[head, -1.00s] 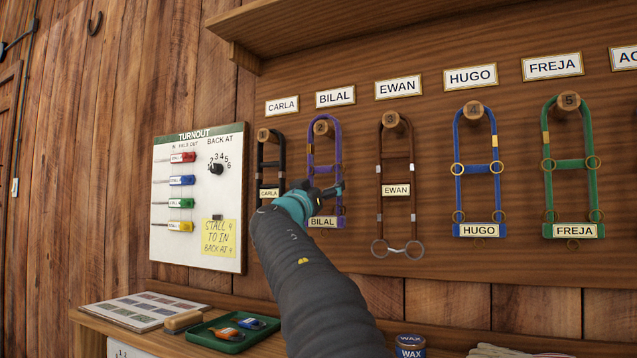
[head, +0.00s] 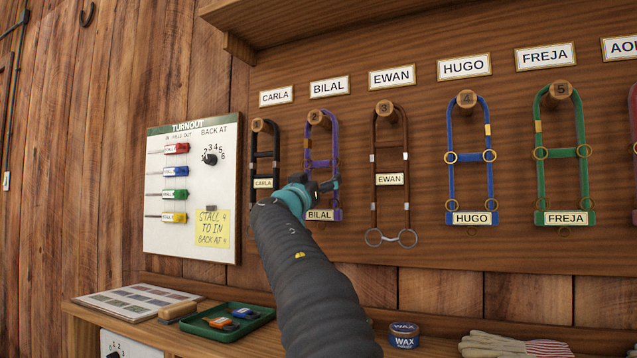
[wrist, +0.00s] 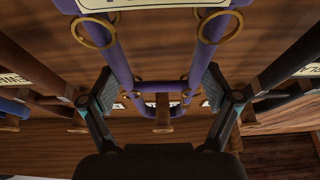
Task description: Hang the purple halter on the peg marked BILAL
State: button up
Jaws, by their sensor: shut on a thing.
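The purple halter (head: 338,170) hangs upright at the peg marked 2 (head: 315,117), under the BILAL sign (head: 329,87). Its top loop appears to be around that peg. A BILAL plate (head: 320,215) is on its lower end. My gripper (head: 320,184) is shut on the halter, in front of its lower half. In the wrist view, purple straps (wrist: 118,55) with brass rings run between my two fingers (wrist: 160,90), and a wooden peg (wrist: 163,112) shows beyond them. My gripper and arm hide part of the halter's lower left side.
A black CARLA halter (head: 264,160) hangs close on the left, and a brown EWAN halter (head: 373,150) on the right. Blue HUGO (head: 483,185) and green FREJA (head: 594,180) halters hang farther right. A turnout board (head: 190,230) is left. Below, a shelf holds a green tray (head: 255,328).

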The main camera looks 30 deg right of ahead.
jog(key=o, duration=1.2)
jog(key=shift+a, duration=0.1)
jog(key=v, duration=1.2)
jog(key=s+f+n+g+y+p, duration=0.5)
jog(key=s+f+y, duration=0.4)
jog(key=s+f, duration=0.95)
jog(key=s+a+f+n+g+y+p, duration=0.1)
jog(key=s+a+f+y, duration=0.3)
jog(key=f, duration=0.5)
jog(key=s+a+f+n+g+y+p, duration=0.2)
jog(key=s+a+f+n+y+p, duration=0.1)
jog(key=s+a+f, duration=0.6)
jog(key=shift+s+a+f+n+y, duration=0.25)
jog(key=shift+s+f+n+y, duration=0.5)
jog(key=shift+s, duration=0.2)
